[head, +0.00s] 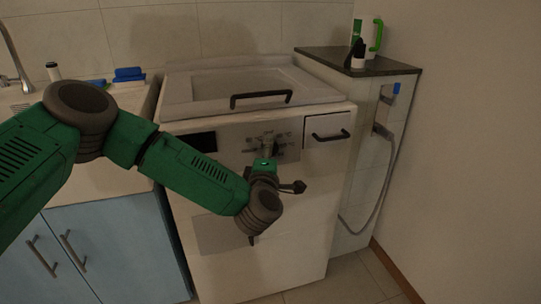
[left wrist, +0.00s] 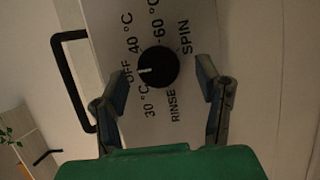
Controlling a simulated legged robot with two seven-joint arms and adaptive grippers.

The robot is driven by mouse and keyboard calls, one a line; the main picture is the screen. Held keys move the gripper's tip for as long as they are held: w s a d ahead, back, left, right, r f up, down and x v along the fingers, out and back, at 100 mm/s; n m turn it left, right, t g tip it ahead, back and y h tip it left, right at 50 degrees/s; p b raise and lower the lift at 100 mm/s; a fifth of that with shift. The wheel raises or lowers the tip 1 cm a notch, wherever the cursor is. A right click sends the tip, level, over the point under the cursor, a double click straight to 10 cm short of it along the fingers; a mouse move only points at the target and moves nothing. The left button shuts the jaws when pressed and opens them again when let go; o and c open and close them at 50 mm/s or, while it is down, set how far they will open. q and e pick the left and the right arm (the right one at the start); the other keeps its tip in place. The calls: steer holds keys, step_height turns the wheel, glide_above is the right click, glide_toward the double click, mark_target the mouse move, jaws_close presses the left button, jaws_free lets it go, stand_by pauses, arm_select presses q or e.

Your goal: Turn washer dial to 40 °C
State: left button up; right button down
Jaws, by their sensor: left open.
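The washer (head: 270,240) is a white front-loading-height unit with a grey control panel (head: 287,137) at its upper front. In the left wrist view the round black dial (left wrist: 160,70) sits amid the labels OFF, 30 °C, 40 °C, 60 °C, SPIN and RINSE. Its white mark points left, toward OFF. The 40 °C label (left wrist: 130,32) is up and left of the dial. My left gripper (left wrist: 162,76) is open, with one finger on each side of the dial; contact cannot be told. In the head view my left gripper (head: 267,150) is at the panel and hides the dial. My right gripper is out of view.
The washer's lid has a black handle (head: 261,98); a drawer with a handle (head: 330,135) is right of the panel. A dark-topped ledge (head: 385,66) holds bottles. A hose (head: 385,180) hangs at right. A blue cabinet (head: 105,245) and sink stand at left.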

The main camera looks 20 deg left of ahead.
arm_select(q)
steer(key=shift+x, duration=0.85)
steer(key=c, duration=1.1)
steer(key=shift+s+d+m+g+y+p, duration=0.15)
steer(key=shift+m+g+p, duration=0.5)
steer(key=shift+m+p, duration=1.1)
steer(key=shift+w+a+m+g+y+p, duration=0.15)
steer(key=shift+m+g+p, duration=0.6)
steer(key=shift+p, duration=1.75)
steer(key=shift+s+d+m+g+y+p, duration=0.15)
steer(key=shift+m+g+p, duration=0.35)
steer(key=shift+m+p, duration=1.35)
steer(key=shift+c, duration=0.2)
steer(key=shift+n+p, duration=0.25)
steer(key=shift+p, duration=0.1)
